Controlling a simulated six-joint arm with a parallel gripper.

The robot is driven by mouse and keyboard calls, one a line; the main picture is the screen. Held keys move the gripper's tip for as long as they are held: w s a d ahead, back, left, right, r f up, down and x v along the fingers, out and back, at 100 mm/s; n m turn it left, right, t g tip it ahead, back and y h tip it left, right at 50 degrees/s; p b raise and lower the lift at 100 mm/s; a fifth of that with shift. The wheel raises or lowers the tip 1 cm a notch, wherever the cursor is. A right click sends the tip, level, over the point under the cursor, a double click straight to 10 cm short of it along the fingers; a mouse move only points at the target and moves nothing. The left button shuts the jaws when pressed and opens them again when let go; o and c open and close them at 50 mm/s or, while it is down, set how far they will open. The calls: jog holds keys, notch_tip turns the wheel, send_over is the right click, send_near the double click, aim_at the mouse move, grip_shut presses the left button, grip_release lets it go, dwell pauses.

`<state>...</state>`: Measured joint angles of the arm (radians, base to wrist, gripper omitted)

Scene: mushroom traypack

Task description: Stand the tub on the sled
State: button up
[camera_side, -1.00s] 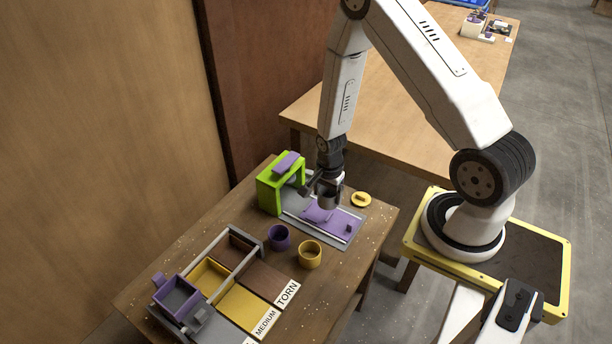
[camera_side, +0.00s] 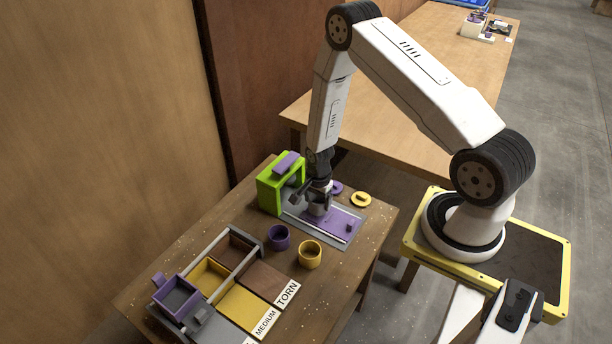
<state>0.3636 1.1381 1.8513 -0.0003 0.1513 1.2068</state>
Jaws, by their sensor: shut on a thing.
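My gripper (camera_side: 319,192) is shut on a grey tub (camera_side: 318,208), which is upright and partly hidden by the fingers. The purple sled (camera_side: 343,223) lies on a grey plate with rails, in front of the green arch (camera_side: 268,194). The tub is low over the left part of the sled; from this angle I cannot tell whether its base touches it.
A purple tub (camera_side: 279,238) and a yellow tub (camera_side: 310,256) stand in front of the plate. A purple lid (camera_side: 336,187) and a yellow lid (camera_side: 361,199) lie behind it. A divided tray (camera_side: 221,286) with labels sits at the front left.

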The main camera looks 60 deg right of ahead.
jog(key=shift+f, duration=0.85)
jog(key=shift+f, duration=0.1)
jog(key=o, duration=1)
jog(key=shift+r, duration=0.2)
notch_tip(320, 180, up, 12)
dwell(0.3)
